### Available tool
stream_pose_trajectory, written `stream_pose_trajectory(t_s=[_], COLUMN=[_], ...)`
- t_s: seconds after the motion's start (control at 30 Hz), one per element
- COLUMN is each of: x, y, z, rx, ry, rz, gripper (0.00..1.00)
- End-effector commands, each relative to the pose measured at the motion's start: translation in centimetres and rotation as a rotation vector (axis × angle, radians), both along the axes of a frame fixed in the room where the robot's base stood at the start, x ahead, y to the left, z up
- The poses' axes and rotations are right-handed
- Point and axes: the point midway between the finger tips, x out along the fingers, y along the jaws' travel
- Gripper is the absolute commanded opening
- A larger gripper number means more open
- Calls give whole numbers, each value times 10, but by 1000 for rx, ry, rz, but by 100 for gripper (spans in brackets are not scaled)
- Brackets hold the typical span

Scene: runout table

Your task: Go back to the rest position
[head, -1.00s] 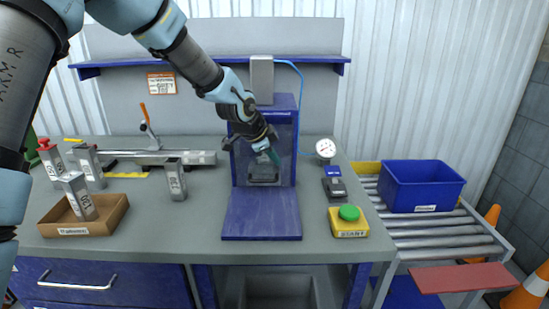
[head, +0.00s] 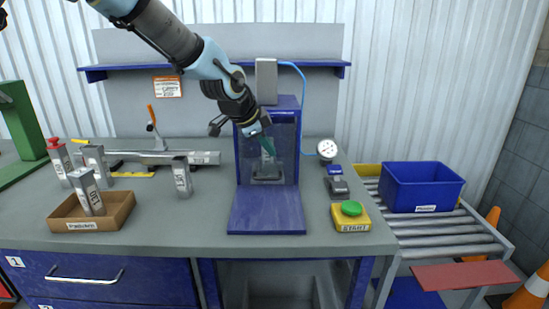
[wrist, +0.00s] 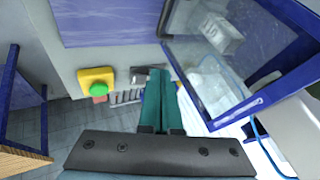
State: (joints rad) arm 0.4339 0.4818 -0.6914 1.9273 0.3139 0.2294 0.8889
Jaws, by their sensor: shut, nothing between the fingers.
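My gripper (head: 267,149) is in front of the upper part of the blue press cabinet (head: 268,208) in the head view. Its fingers are shut and empty. In the wrist view the two green fingers of my gripper (wrist: 160,85) lie side by side. The cabinet's clear panel and blue frame (wrist: 270,90) are at the right of the wrist view. A grey block (head: 268,172) sits inside the cabinet, partly behind my fingers.
A yellow start box with a green button (head: 351,210) stands right of the cabinet. A cardboard tray (head: 110,215) holds a metal block. Other metal blocks (head: 182,177) stand at the left. A blue crate (head: 420,188) rests on the roller conveyor. The front middle of the bench (head: 180,232) is clear.

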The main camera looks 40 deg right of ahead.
Motion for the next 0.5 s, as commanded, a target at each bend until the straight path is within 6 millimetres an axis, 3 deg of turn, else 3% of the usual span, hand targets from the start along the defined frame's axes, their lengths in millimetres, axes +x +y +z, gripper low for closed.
stream_pose_trajectory(t_s=[0.2,0.5], x=[-2,-4], y=[14,16], z=[17,21], rx=[1,1], ry=[0,0], rz=[1,0], gripper=[0,0])
